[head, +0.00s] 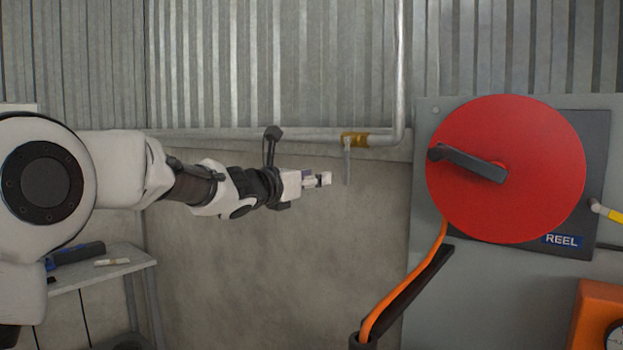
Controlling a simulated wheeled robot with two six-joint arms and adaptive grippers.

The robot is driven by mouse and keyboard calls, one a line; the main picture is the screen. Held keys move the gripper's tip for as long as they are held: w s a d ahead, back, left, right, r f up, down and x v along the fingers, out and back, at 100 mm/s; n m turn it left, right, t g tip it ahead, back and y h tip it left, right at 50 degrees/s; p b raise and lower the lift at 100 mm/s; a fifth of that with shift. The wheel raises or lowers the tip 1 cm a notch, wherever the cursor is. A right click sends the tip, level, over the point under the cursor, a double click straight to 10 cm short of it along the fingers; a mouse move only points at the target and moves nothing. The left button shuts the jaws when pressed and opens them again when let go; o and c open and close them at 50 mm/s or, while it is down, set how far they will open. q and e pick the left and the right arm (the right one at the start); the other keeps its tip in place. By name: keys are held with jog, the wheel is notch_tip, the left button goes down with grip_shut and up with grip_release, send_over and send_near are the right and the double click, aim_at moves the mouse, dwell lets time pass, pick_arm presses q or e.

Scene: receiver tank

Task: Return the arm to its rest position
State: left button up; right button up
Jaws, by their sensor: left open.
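My left arm comes in from the left and stretches across the view toward the middle. Its left gripper (324,180) is open and empty, with its fingertips pointing right. The gripper is a little left of the hanging grey lever on the brass valve (354,140), and a gap shows between them in the picture. My right gripper is not in view.
A red reel (545,150) with a dark crank handle (468,163) is on the grey panel at right, with an orange hose (402,300) below. A grey pipe (399,70) runs along the wall. A small table (100,275) stands lower left.

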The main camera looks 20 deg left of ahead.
pick_arm(q)
jog(key=shift+s, duration=0.1)
dwell(0.3)
jog(key=w+f+g, duration=0.3)
jog(key=f, duration=1.4)
jog(key=s+d+f+n+g+y, duration=0.15)
jog(key=s+f, duration=0.25)
jog(key=f, duration=0.8)
jog(key=s+f+n+g+p, duration=0.1)
jog(key=s+f+n+g, duration=0.25)
jog(key=f, duration=0.75)
jog(key=s+d+f+n+g+y, duration=0.15)
jog(key=s+f, duration=0.25)
jog(key=f, duration=0.8)
jog(key=s+f+n+g, duration=0.3)
jog(key=s+f+n, duration=0.45)
jog(key=s, duration=0.55)
jog(key=s+f+n+g, duration=0.2)
jog(key=s+f+n, duration=0.4)
jog(key=s+f, duration=0.5)
jog(key=s+a+r+n+g+y, duration=0.1)
jog(key=s+a+n, duration=0.1)
jog(key=s+n, duration=0.6)
jog(key=s+a+r+n+g+y, duration=0.1)
jog(key=s+a+r+n+y, duration=0.1)
jog(key=s+n, duration=0.6)
jog(key=n, duration=0.4)
jog(key=shift+a+n, duration=0.4)
